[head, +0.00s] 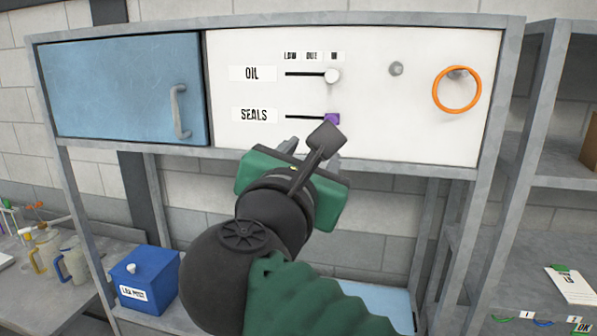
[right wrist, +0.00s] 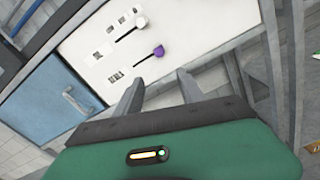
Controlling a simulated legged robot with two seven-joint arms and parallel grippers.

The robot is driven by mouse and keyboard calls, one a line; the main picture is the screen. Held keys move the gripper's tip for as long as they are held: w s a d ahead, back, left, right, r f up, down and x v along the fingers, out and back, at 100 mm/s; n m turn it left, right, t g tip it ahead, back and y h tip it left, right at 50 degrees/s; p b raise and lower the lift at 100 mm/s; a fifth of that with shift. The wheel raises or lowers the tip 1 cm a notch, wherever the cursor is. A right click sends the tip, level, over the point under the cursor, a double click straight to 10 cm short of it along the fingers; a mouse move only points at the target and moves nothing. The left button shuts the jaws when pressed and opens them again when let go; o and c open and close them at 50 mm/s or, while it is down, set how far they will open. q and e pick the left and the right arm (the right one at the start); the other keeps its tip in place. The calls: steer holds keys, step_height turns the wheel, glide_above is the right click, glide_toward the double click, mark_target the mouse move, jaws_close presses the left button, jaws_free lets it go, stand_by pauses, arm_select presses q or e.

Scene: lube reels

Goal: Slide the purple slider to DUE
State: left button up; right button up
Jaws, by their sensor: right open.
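The purple slider (head: 333,118) sits at the right end of the SEALS slot (head: 305,117) on the white panel (head: 370,120), below the third column label. The DUE label (head: 312,56) is the middle one of the three at the top. My right gripper (head: 303,146) is below and in front of the slider, partly hidden by its own wrist. In the right wrist view its two fingers (right wrist: 157,90) are apart and empty, and the purple slider (right wrist: 158,51) shows beyond them, with no contact visible. My left gripper is not in view.
The white OIL knob (head: 332,76) sits at the right end of the slot above. An orange ring (head: 457,89) hangs on a peg at the right, beside a bare grey peg (head: 396,69). A blue door (head: 125,90) is at the left. A blue box (head: 145,278) stands lower left.

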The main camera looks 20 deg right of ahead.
steer(key=b+v, duration=0.4)
steer(key=v, duration=1.2)
steer(key=shift+s+a, duration=0.15)
steer(key=shift+a, duration=0.1)
steer(key=shift+d, duration=0.1)
